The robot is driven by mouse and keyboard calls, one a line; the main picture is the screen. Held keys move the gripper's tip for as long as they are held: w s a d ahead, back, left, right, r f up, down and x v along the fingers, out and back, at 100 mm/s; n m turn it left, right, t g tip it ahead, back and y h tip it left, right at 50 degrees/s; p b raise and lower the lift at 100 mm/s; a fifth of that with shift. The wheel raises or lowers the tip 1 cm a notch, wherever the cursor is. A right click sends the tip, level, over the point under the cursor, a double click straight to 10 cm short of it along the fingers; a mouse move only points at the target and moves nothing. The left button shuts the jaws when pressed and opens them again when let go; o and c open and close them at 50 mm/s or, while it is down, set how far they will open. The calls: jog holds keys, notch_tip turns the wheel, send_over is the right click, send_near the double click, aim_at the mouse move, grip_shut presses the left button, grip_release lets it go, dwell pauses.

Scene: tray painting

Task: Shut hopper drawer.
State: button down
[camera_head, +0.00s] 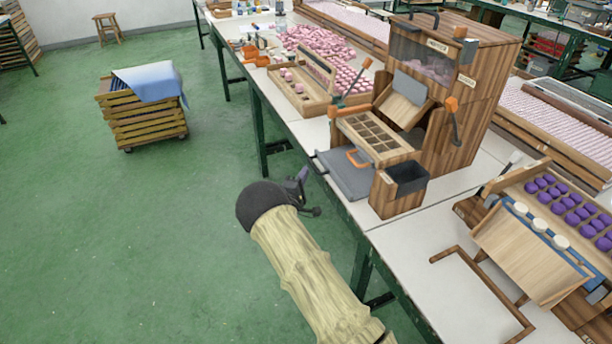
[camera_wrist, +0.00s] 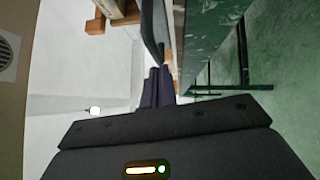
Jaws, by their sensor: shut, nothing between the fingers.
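The wooden hopper machine (camera_head: 462,95) stands on the white table, with pink pieces behind its clear upper window. A flat grey drawer-like tray (camera_head: 345,178) sticks out at its lower front, toward the table's edge. An orange handle (camera_head: 357,158) shows beside it, below a wooden grid (camera_head: 372,135) of empty cells. I cannot tell for sure which part is the hopper drawer. My gripper (camera_head: 303,178) is shut and empty, left of the grey tray and apart from it in the head view. Its dark fingers (camera_wrist: 157,87) show in the wrist view, beside the table's edge.
A dark open bin (camera_head: 406,178) stands at the machine's front right. A tray of purple pieces (camera_head: 530,200) and a wooden frame (camera_head: 470,262) lie to the right. Pink pieces (camera_head: 315,42) lie behind. The green floor left of the table is clear up to a slatted crate (camera_head: 145,125).

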jog(key=w+a+v, duration=0.1)
jog(key=a+v, duration=0.1)
jog(key=v, duration=1)
jog(key=shift+s+f, duration=0.15)
jog(key=s+d+r+m+g+y, duration=0.3)
jog(key=d+r+m+g+y, duration=0.3)
jog(key=d+m+g, duration=0.15)
jog(key=s+d+r+m+g, duration=0.2)
jog(key=s, duration=0.7)
jog(key=s+d+r+m+g+y, duration=0.1)
jog(key=s+d+r+m+g, duration=0.1)
jog(key=s, duration=0.7)
jog(key=s+d+r+m+g+y, duration=0.1)
jog(key=s+d+r+m+g, duration=0.1)
jog(key=s, duration=0.7)
jog(key=shift+d+m+g, duration=0.35)
jog(key=shift+d+g, duration=0.4)
jog(key=shift+d, duration=0.15)
